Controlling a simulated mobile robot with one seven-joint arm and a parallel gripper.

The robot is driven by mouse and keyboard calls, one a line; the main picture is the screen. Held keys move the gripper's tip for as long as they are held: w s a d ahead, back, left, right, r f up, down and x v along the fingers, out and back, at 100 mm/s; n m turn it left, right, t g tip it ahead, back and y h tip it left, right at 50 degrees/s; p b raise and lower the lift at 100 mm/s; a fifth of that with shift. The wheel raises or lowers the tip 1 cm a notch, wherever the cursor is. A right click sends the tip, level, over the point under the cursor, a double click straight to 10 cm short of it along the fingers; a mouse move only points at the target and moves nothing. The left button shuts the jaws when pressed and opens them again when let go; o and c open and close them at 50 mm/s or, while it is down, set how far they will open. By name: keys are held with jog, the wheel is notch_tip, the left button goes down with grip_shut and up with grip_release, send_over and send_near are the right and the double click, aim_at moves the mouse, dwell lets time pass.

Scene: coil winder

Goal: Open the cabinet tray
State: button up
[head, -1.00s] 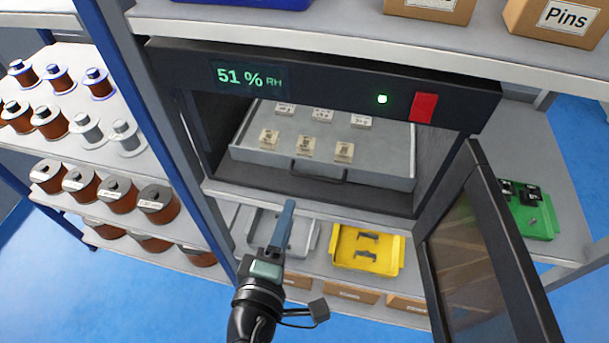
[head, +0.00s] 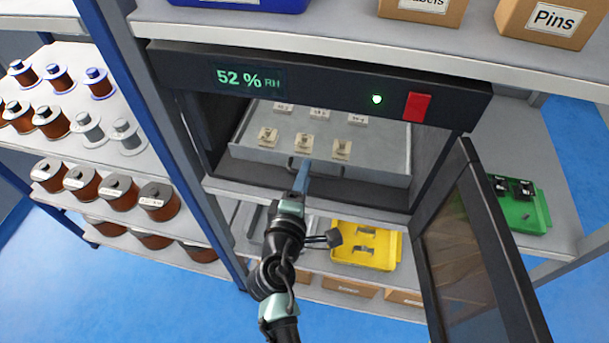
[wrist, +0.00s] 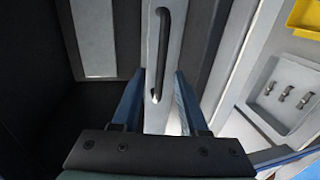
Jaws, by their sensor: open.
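The cabinet tray (head: 375,164) is a grey drawer inside the dark cabinet, with several small labelled parts on it. Its dark bar handle (head: 331,170) is on the front face, partly hidden by my gripper in the head view. My gripper (head: 304,172) is at the tray front, by the handle. In the wrist view the handle (wrist: 160,55) runs upright in the picture, ahead of and between the two blue fingers of my gripper (wrist: 157,92). The fingers are apart and nothing is clamped. I cannot tell whether the handle's near end is level with the fingertips.
The cabinet door (head: 462,245) stands open at the right. A yellow tray (head: 388,258) and a grey tray (wrist: 285,95) sit on the shelf below. A blue rack post (head: 160,140) and shelves of spools (head: 118,190) are at the left.

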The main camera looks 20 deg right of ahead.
grip_shut()
dwell(1.5)
